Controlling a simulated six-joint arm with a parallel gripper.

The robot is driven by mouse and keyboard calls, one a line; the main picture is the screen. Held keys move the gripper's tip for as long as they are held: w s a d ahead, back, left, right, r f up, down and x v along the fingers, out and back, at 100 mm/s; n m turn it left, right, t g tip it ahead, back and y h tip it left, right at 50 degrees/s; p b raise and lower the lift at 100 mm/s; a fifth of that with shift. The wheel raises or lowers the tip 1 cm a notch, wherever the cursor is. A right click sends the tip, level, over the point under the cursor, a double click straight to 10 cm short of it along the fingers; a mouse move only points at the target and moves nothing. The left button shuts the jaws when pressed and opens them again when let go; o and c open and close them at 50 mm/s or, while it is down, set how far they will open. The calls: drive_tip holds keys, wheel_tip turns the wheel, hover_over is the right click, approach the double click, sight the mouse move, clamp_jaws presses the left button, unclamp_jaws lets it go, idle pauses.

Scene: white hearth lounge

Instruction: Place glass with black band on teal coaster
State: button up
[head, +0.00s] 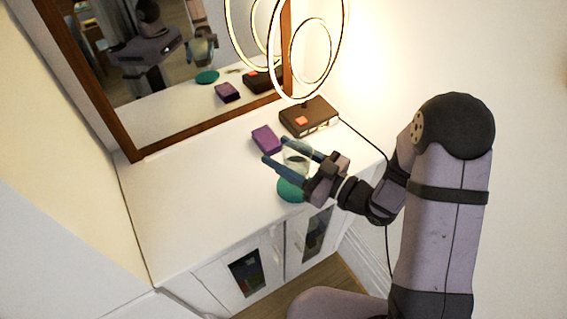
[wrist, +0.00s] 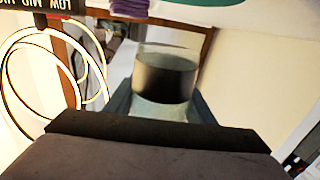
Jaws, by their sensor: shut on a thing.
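The clear glass with a black band (head: 297,155) is between the two fingers of my gripper (head: 278,152), which is shut on it. In the wrist view the glass (wrist: 165,78) sits between the fingers, with its dark band facing the camera. The teal coaster (head: 289,190) lies on the white cabinet top near its front edge, below the gripper in the head view and partly covered by it. A strip of the coaster shows at the top of the wrist view (wrist: 190,3). The glass appears held above the cabinet top, apart from the coaster.
A glowing ring lamp (head: 310,50) stands there too. A wood-framed mirror (head: 120,135) backs the cabinet. The cabinet top (head: 190,200) is clear at left.

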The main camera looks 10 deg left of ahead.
drive_tip(key=shift+f, duration=2.05)
drive_tip(key=shift+f, duration=0.2)
drive_tip(key=o, duration=1.2)
drive_tip(key=shift+r, duration=0.15)
drive_tip(key=shift+r, duration=0.1)
drive_tip(key=shift+s+d, duration=0.1)
drive_tip(key=shift+d, duration=0.3)
drive_tip(key=b+v, duration=0.2)
drive_tip(key=v, duration=0.9)
drive_tip(key=shift+s+b, duration=0.1)
drive_tip(key=shift+b, duration=0.3)
